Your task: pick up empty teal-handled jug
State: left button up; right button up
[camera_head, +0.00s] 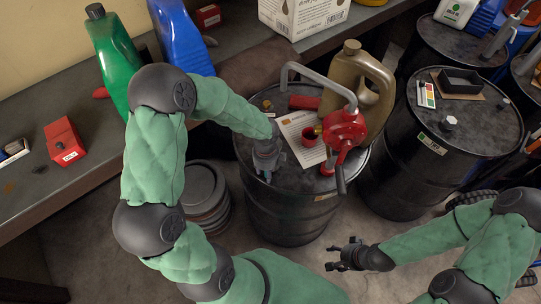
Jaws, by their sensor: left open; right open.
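I cannot make out a teal-handled jug in the head view. A tan jug with a looped handle (346,78) stands upright on the middle black drum (292,222). My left gripper (264,168) is open over the left part of that drum's lid, left of the tan jug and apart from it. Small bluish bits show at its fingertips, too small to identify. My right gripper (334,256) is open and empty, low in front of the drum.
A red hand pump (346,130), red cup (308,137) and paper sheet (293,124) crowd the drum's lid. Green (112,52) and blue (178,38) jugs and a red box (64,142) are on the bench at left. Another black drum (412,165) stands close at right.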

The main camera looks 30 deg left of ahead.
pick_arm(q)
grip_shut()
dwell(0.3)
